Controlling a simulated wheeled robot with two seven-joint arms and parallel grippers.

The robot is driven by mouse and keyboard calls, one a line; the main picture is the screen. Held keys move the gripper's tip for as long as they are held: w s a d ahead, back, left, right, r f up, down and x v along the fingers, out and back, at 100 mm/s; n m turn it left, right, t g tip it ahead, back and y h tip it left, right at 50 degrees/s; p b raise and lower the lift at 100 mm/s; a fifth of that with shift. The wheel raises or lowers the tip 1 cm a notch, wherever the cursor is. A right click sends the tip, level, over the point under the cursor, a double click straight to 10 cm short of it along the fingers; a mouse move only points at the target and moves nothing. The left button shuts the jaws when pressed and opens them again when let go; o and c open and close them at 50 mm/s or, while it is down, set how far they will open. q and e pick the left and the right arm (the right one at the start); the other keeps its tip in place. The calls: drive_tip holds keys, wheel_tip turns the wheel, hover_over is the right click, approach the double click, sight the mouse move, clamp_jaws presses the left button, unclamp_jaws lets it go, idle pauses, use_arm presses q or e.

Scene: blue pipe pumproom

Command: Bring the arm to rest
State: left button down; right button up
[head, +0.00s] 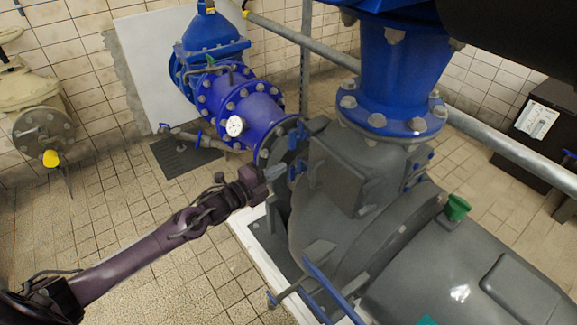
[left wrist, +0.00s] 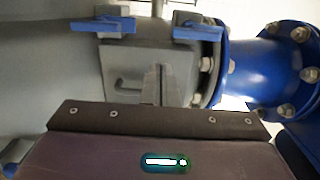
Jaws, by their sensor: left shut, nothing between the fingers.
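My left arm reaches in from the lower left in the head view. Its gripper (head: 265,175) is at the front of the grey pump housing (head: 340,190), near the flange of the blue pipe. In the left wrist view the closed fingers (left wrist: 160,85) point at the grey housing (left wrist: 120,75), with nothing between them. I cannot tell whether the fingertips touch the housing. Blue handles (left wrist: 105,24) stick out above the fingers there. My right gripper does not show in either view.
A large blue flange (head: 390,110) stands on the pump. A grey rail (head: 480,130) crosses at right. A valve (head: 40,130) is on the left wall. Tiled floor (head: 150,260) is open at lower left.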

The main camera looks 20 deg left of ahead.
use_arm(q)
drive_tip(key=s+a+f+n+y+p, duration=0.4)
drive_tip(key=s+a+f+n, duration=0.2)
drive_tip(key=a+f, duration=0.35)
drive_tip(key=s+a+f+n+g+y+p, duration=0.1)
drive_tip(key=s+f+n+g+y+p, duration=0.2)
drive_tip(key=s+f, duration=0.4)
drive_tip(key=s+a+f+n+g+y, duration=0.15)
drive_tip(key=s+f+n, duration=0.25)
drive_tip(key=f, duration=0.5)
drive_tip(key=s+d+f+n+g+p, duration=0.1)
drive_tip(key=s+d+f+n+g, duration=0.2)
drive_tip(key=s, duration=0.8)
drive_tip(key=s+d+f+n+g+p, duration=0.2)
drive_tip(key=s+d+f, duration=0.3)
drive_tip(key=s, duration=0.6)
drive_tip(key=s+d+f+n+g+p, duration=0.2)
drive_tip(key=s+d+f+n+g, duration=0.1)
drive_tip(key=s, duration=0.8)
wheel_tip(320, 180, down, 3)
drive_tip(key=shift+s+d+n+g, duration=0.3)
drive_tip(key=shift+d+g, duration=0.2)
drive_tip(key=shift+g, duration=0.55)
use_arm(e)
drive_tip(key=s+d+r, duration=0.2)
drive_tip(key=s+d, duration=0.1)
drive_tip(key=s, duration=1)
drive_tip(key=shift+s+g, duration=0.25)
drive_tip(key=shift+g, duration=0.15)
